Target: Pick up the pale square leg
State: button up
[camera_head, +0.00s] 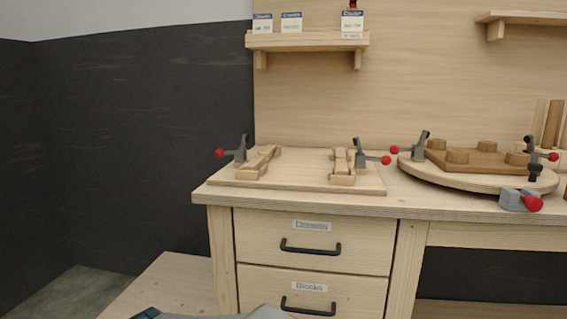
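Several upright wooden pieces stand in a pale holder at the right edge of the picture, partly cut off. The leftmost is a pale leg (540,112); its cross-section is too small to tell as square or round. A darker brown leg (552,124) stands just right of it. The lower ends are hidden by a clamp and the holder. My gripper is not in view; only a grey part of mine shows at the bottom edge.
A workbench (300,204) carries a jig board (310,172) with toggle clamps. A round turntable (470,180) holds a brown seat block (478,160), with red-tipped clamps close to the legs. Drawers (312,240) are below, shelves (305,42) above.

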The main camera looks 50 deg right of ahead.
aim_at(342, 169)
jog(key=z, duration=1.7)
